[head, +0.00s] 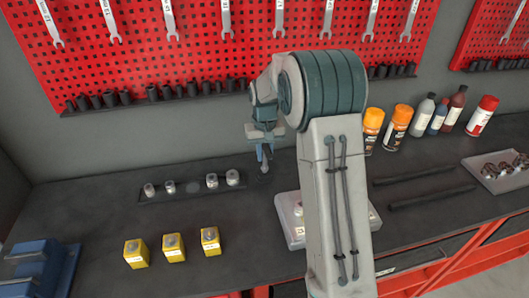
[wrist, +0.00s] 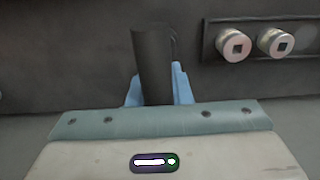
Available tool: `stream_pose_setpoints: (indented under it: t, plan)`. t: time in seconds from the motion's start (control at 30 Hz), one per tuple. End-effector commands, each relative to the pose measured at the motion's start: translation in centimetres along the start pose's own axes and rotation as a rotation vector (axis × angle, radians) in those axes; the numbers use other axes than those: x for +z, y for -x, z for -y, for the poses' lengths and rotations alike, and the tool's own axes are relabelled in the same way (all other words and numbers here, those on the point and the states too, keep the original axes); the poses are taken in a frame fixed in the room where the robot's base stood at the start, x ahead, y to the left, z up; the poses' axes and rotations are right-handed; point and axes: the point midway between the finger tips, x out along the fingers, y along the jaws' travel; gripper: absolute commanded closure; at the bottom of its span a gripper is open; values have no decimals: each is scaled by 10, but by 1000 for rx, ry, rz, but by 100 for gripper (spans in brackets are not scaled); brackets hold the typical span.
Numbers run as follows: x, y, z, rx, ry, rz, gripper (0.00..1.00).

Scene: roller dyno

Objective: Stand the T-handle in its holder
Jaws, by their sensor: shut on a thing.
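My gripper (head: 265,160) hangs fingers-down over the dark bench, just right of the black socket rail. In the wrist view its blue fingers (wrist: 160,90) are shut on a dark cylindrical piece, which I take to be the T-handle (wrist: 153,62). Only this dark shaft shows; its crossbar and lower end cannot be made out. In the head view the held piece is too small and dark to separate from the bench. I cannot identify the holder for certain in either view.
The black rail (head: 160,197) carries several silver sockets, two showing in the wrist view (wrist: 255,43). Three yellow blocks (head: 173,247) stand in front. A blue vise (head: 40,268) is at left. A pale tray (head: 287,213) is partly behind my arm. Black bars (head: 430,196), bottles and cans (head: 396,125) are right.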

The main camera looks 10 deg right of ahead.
Motion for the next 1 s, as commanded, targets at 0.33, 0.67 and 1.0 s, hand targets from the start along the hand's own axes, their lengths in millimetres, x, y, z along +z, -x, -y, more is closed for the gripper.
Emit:
stream_pose_setpoints:
  t: [0.33, 0.67, 1.0]
  plan:
    - [0, -3, 0, 0, 0, -1, 100]
    - [0, -12, 0, 0, 0, 0, 100]
    - [0, -16, 0, 0, 0, 0, 56]
